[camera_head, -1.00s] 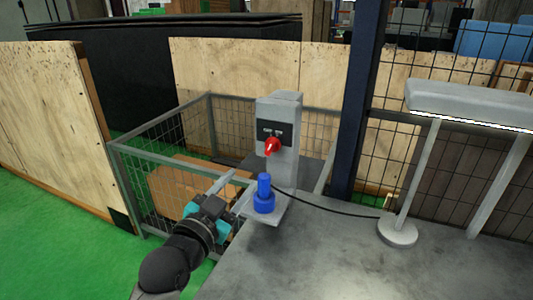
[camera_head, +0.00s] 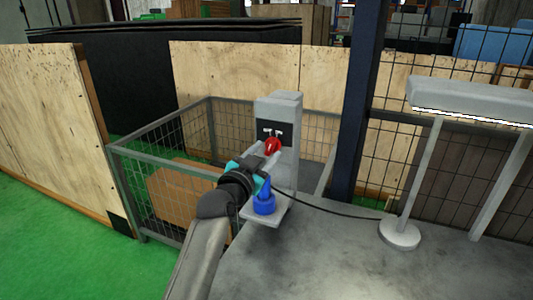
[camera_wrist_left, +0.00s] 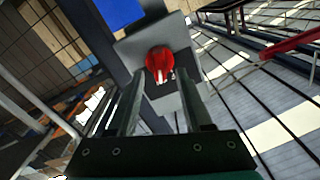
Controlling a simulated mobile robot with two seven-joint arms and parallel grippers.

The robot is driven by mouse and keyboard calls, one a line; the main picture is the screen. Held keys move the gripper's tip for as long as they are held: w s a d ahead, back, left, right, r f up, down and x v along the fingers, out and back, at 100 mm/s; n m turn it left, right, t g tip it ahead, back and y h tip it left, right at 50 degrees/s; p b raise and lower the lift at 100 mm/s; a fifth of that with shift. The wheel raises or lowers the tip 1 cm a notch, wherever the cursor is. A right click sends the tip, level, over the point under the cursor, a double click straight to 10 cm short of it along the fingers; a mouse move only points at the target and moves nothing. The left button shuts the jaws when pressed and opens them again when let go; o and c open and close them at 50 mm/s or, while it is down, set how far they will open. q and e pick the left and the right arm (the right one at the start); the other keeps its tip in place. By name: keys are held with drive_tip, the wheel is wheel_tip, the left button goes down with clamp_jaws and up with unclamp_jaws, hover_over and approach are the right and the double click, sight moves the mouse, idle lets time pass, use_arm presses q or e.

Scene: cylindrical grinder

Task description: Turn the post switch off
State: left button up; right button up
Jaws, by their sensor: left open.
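The post switch is a red knob (camera_head: 273,146) on a dark panel on the front of a grey post (camera_head: 281,101). In the left wrist view the red knob (camera_wrist_left: 160,62) shows just beyond the fingertips, roughly between them. My left gripper (camera_head: 268,152) is open, in front of the knob, with its fingers pointing at it. I cannot tell whether the fingers touch the knob. My left gripper (camera_wrist_left: 160,88) also shows at the lower middle of the wrist view, with nothing held. My right gripper is in neither view.
A blue cylindrical part (camera_head: 264,203) stands on the post's small shelf, just below my left gripper and partly hidden by it. A mesh fence (camera_head: 150,172) stands left of the post. A lamp (camera_head: 400,233) stands on the grey table (camera_head: 330,262) at right.

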use_arm(q)
drive_tip(key=shift+w+d, duration=0.2)
drive_tip(key=shift+w, duration=0.3)
clamp_jaws()
idle(0.4)
